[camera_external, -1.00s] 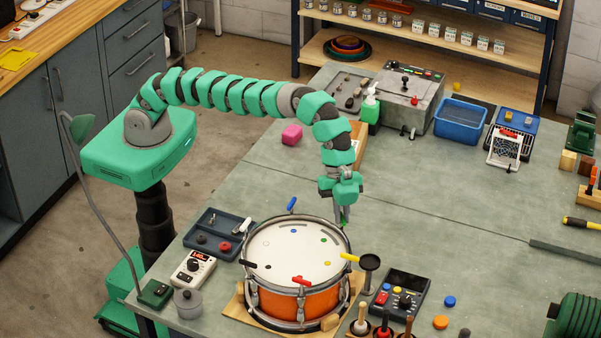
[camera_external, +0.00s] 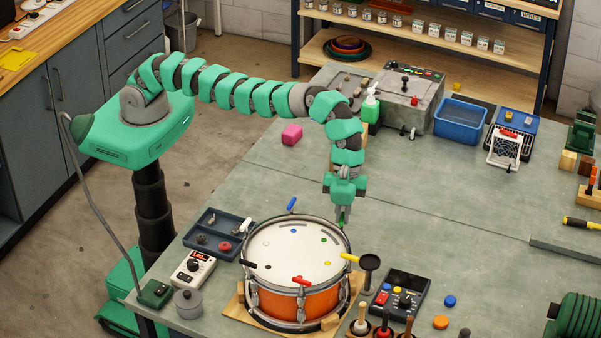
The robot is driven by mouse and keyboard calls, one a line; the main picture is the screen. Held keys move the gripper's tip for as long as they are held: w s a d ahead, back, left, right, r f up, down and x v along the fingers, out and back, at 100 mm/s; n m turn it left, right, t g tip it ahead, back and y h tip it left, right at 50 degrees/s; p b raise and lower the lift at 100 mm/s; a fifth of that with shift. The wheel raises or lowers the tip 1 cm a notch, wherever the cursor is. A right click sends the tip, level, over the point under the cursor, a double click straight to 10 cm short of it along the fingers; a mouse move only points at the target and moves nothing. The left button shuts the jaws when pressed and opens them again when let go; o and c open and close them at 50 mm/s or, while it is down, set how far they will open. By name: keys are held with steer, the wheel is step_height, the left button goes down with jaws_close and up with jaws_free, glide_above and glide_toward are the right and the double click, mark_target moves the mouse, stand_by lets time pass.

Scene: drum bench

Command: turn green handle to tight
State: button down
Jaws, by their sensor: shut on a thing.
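An orange drum (camera_external: 293,300) with a white head (camera_external: 285,252) and metal hoop stands on the bench. My gripper (camera_external: 343,219) points down at the drum's far right rim, its fingers close together. It is shut on the green handle (camera_external: 342,223), of which only a small part shows between and below the fingers. The handle's exact angle is hidden by the fingers. A small green dot (camera_external: 324,240) is on the drum head near that side.
Other handles ring the hoop: blue (camera_external: 292,204), white (camera_external: 246,225), black (camera_external: 248,263), red (camera_external: 301,280) and yellow (camera_external: 349,257). A dark tray (camera_external: 218,231) and a meter (camera_external: 193,268) stand left of the drum.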

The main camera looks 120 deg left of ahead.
steer(key=shift+a+f, duration=0.1)
steer(key=c, duration=1.5)
jaws_free()
steer(key=shift+p+v, duration=0.95)
steer(key=shift+v, duration=5.95)
steer(key=shift+w, duration=0.1)
